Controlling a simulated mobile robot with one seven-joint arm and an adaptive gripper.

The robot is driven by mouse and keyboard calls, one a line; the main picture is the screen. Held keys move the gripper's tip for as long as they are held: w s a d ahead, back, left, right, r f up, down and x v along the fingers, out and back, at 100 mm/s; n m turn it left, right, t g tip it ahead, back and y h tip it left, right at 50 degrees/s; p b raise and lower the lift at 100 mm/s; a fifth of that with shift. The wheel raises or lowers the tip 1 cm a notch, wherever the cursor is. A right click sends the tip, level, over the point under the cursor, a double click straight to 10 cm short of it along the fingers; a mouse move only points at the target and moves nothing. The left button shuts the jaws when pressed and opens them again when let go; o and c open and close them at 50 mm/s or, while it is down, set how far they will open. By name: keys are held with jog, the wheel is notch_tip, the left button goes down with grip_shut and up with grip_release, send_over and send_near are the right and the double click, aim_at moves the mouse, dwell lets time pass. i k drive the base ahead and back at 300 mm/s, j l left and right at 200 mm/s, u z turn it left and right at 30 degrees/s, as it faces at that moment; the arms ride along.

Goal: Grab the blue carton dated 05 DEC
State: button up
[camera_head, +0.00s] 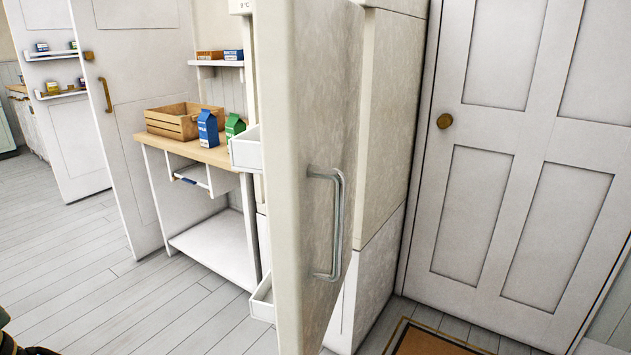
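A blue carton (208,129) with a gabled top and a white label stands upright on the wooden top of a white counter (214,155). Its print is too small to read, so I cannot tell its date. A green carton (234,127) stands just to its right, partly hidden by a white bin. My gripper's fingers are not in view.
A fridge door (312,120) with a metal handle (340,225) stands open in front. A wooden crate (172,122) sits left of the cartons. Small boxes lie on a shelf (215,64) above. Open floor (130,300) lies at left; a closed door (510,120) at right.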

aim_at(208, 128)
jog(key=i+j+u, duration=0.5)
jog(key=i+u, duration=0.5)
jog(key=i+j+z, duration=0.1)
jog(key=i, duration=0.45)
jog(key=i+j+z, duration=0.1)
jog(key=i, duration=0.5)
jog(key=i+j, duration=0.3)
jog(key=i, duration=0.25)
jog(key=z, duration=0.05)
